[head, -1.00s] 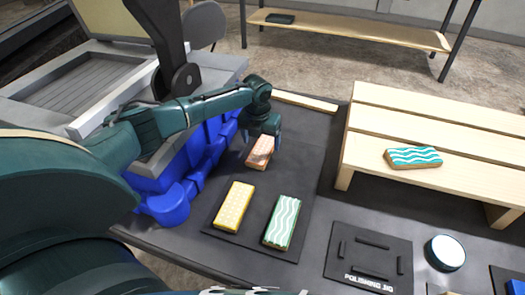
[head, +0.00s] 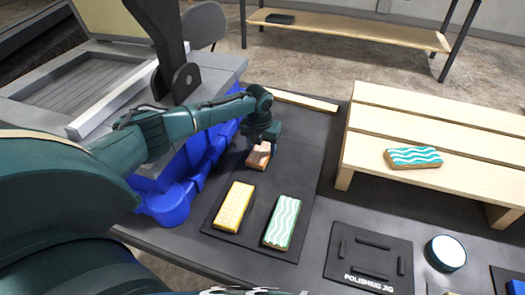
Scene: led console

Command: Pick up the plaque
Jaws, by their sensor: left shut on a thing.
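My left gripper (head: 263,138) points down at the far end of the dark mat and is shut on an orange-brown plaque (head: 258,158). The gripper hides part of that plaque, and I cannot tell whether it is clear of the mat. A yellow patterned plaque (head: 234,207) and a green plaque with white waves (head: 282,222) lie on the mat, nearer to me. A teal and white wavy plaque (head: 413,157) lies on the wooden rack. My right gripper is not in view.
The slatted wooden rack (head: 440,125) stands at the right. A black polishing jig (head: 368,258) and a round tin (head: 446,253) lie in front of it.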

